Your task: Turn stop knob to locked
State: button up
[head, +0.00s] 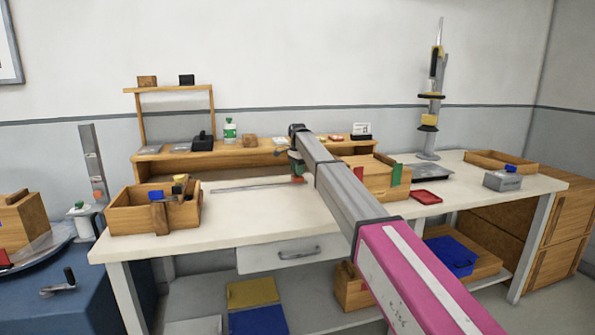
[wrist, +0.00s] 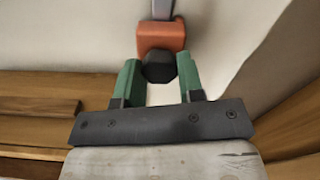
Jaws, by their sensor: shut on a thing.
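The stop knob (wrist: 158,69) is a dark faceted knob on the near face of an orange stop block (wrist: 160,36) in the wrist view. The block sits on the end of a grey rail (wrist: 162,9). My gripper (wrist: 159,78) has its two green fingers on either side of the knob and is shut on it. In the head view my gripper (head: 297,168) is at the right end of the thin grey rail (head: 245,188) on the bench, and the orange block (head: 299,180) shows small beneath it. The knob is hidden there, and its turn position cannot be told.
A wooden shelf (head: 230,156) runs behind the rail. A wooden box (head: 125,219) with tools stands at the left, and another wooden box (head: 378,182) is close right of my gripper. The bench top (head: 240,215) in front of the rail is clear.

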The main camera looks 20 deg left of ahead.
jog(key=o, duration=0.9)
jog(key=shift+r, duration=0.1)
notch_tip(320, 180, up, 11)
jog(key=shift+f, duration=0.15)
